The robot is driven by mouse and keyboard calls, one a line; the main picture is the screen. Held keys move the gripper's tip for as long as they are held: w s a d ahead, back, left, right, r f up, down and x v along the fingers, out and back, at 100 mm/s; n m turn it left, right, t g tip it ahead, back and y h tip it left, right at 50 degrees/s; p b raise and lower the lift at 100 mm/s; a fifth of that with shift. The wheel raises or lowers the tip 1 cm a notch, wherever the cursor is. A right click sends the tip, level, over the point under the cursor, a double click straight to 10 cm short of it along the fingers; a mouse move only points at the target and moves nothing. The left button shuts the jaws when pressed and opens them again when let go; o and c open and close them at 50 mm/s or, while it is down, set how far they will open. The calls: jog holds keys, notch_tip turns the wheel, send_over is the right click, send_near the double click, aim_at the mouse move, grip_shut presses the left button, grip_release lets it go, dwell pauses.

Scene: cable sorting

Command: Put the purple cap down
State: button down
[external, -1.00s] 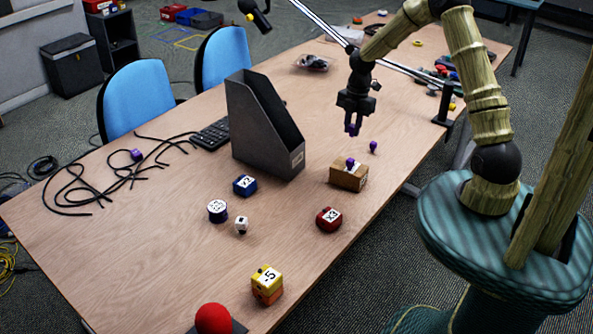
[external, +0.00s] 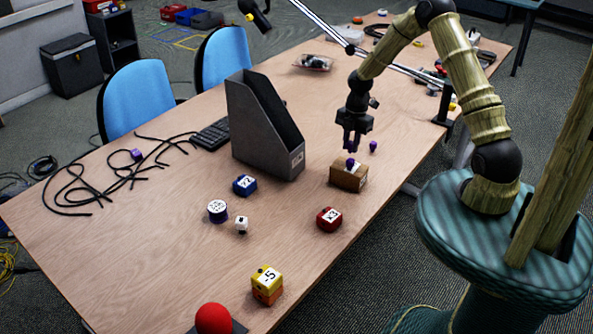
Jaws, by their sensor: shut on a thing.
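My gripper (external: 352,138) points down just above the small cardboard box (external: 347,178). It is shut on a purple cap (external: 350,147), which shows as a small purple patch between the fingertips. A second purple piece (external: 351,162) sits on top of the box, just below the held cap. Whether the two touch I cannot tell. A third small purple piece (external: 373,146) stands on the table behind the box, to the right of my gripper.
A dark magazine file (external: 265,130) stands close to the left of my gripper. Black cables (external: 100,180) with a purple block (external: 137,154) lie at left.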

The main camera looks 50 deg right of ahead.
aim_at(350, 152)
jog(key=shift+f, duration=1.9)
jog(key=c, duration=1.3)
grip_release()
jog(key=shift+f, duration=0.1)
jog(key=shift+o, duration=0.2)
notch_tip(350, 152, up, 12)
jog(key=d, duration=0.1)
jog(key=shift+d, duration=0.2)
